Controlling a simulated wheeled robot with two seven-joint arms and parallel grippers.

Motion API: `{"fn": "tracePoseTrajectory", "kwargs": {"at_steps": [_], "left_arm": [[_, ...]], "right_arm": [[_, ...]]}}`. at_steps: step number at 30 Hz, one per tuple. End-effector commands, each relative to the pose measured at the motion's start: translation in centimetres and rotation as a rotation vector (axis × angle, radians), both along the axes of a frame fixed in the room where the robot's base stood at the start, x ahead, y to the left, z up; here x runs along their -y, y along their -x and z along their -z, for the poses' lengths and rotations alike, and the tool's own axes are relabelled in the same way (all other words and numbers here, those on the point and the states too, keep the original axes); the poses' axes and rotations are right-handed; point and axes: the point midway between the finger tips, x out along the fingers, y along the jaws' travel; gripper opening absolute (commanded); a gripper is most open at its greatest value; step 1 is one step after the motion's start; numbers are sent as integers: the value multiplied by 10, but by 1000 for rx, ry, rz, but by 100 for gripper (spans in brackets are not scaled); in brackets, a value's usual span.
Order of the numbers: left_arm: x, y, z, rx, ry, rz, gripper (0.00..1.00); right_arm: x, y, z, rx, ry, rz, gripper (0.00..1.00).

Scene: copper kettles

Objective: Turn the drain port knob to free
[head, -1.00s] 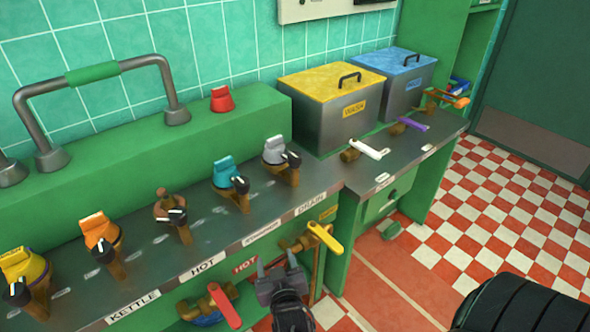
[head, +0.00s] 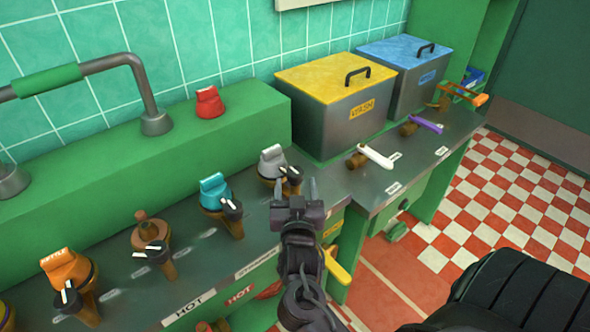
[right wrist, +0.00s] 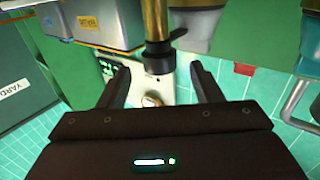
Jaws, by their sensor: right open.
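The port nearest the counter's right end has a grey cap (head: 271,160) and a dark drain port knob (head: 291,176) with a white mark on its front. My right gripper (head: 296,188) is open, its two fingers pointing up just in front of this knob, with nothing held. The gripper hides the lower part of the port. In the right wrist view, which is upside down, the dark knob (right wrist: 162,62) on a brass body lies between and just beyond the open fingers (right wrist: 159,72); no contact is clear. My left gripper is not in view.
A teal-capped port (head: 216,190) stands just left, with brown (head: 149,233) and orange (head: 68,270) ones beyond. A yellow-lidded box (head: 335,100) stands right behind. A yellow lever (head: 337,272) is below the counter edge, partly behind my arm.

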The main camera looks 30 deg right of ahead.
Motion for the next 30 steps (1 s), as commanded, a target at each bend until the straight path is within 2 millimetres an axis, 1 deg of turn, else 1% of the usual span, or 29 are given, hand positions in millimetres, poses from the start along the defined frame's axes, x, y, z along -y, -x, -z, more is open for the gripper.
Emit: {"fn": "tracePoseTrajectory", "kwargs": {"at_steps": [1,3,6,10,15,19,27,29,30], "left_arm": [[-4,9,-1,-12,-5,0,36],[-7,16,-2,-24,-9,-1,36],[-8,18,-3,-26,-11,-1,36],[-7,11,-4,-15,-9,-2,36],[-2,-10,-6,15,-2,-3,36],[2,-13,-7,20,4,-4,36],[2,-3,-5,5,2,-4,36],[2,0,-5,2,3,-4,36],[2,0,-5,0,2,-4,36]], "right_arm": [[5,-8,-2,1,3,0,59],[11,-17,-2,2,2,0,59],[18,-28,-1,0,2,-1,59],[23,-36,0,1,1,-1,59],[25,-38,0,0,0,-1,59],[24,-38,0,0,0,-1,59],[24,-38,0,0,0,-1,24],[24,-38,0,0,0,-1,16],[24,-38,0,0,0,-1,14]]}}
